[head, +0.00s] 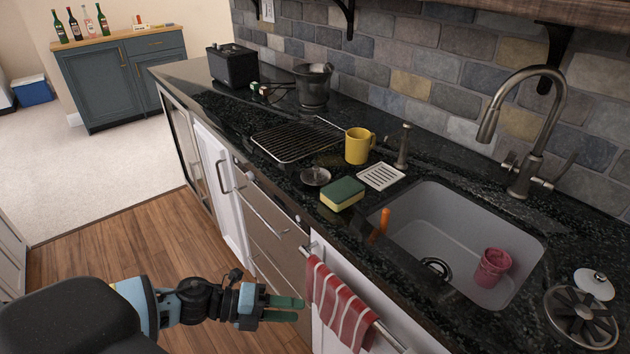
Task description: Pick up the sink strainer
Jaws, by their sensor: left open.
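My left gripper (299,309) is open and empty, with green fingertips pointing right. It is low in front of the cabinets, left of the striped towel, well apart from the strainer. My right gripper is not in view.
The grey sink (415,230) holds a pink cup (492,267); an orange-handled tool (381,225) leans there. A red striped towel (340,305) hangs in front.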

